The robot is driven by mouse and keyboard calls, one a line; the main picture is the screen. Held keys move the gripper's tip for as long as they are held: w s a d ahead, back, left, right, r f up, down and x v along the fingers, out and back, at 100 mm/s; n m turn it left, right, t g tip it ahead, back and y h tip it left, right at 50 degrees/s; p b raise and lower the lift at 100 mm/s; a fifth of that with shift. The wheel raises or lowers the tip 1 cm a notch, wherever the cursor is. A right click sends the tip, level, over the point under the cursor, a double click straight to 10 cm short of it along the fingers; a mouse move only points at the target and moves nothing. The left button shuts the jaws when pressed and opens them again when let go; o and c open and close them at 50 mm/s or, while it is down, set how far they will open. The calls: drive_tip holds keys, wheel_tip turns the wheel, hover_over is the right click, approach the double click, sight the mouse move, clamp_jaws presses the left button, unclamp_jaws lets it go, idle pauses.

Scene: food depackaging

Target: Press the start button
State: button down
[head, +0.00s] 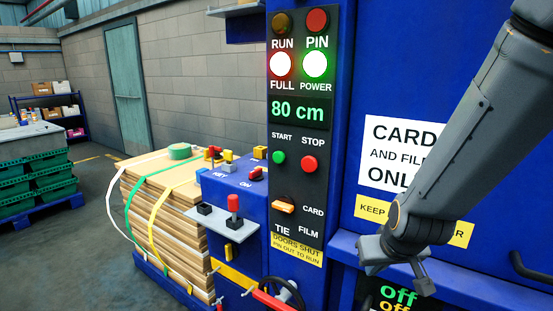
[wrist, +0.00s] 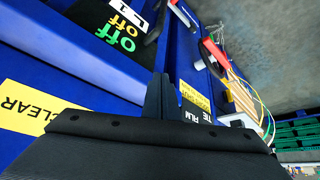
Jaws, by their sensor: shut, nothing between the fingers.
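The green start button (head: 279,157) sits on the black control panel under the label START, left of the red stop button (head: 309,164). Nothing covers it in the head view. My gripper (head: 424,288) is low and to the right of the panel, in front of the blue machine, well apart from the button. In the wrist view my gripper (wrist: 168,80) shows two dark fingers together with nothing between them. The start button cannot be made out in the wrist view; part of the panel's lower end shows beyond the fingers.
The display (head: 297,112) reads 80 cm. The FULL lamp (head: 281,65) and POWER lamp (head: 315,65) glow. An orange selector (head: 283,206) sits below the buttons. A red-knobbed lever (head: 233,204) and a handwheel (head: 288,294) stick out nearby. Strapped cardboard (head: 160,215) stands left.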

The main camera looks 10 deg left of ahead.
drive_tip(key=w+a+r+n+t+y, duration=0.2)
drive_tip(key=w+a+r+t, duration=0.1)
drive_tip(key=w+a, duration=0.5)
drive_tip(key=n+t+y, duration=0.5)
drive_tip(key=t, duration=0.6)
approach(279, 157)
drive_tip(key=s+a+r, duration=0.2)
drive_tip(key=s+a, duration=0.2)
drive_tip(key=a, duration=0.4)
drive_tip(key=shift+a, duration=0.1)
drive_tip(key=shift+w, duration=0.1)
drive_tip(key=w+d+b, duration=0.1)
drive_tip(key=w+d, duration=0.2)
drive_tip(key=w, duration=0.5)
drive_tip(key=shift+d, duration=0.2)
drive_tip(key=shift+w+d, duration=0.1)
drive_tip(key=shift+w, duration=0.1)
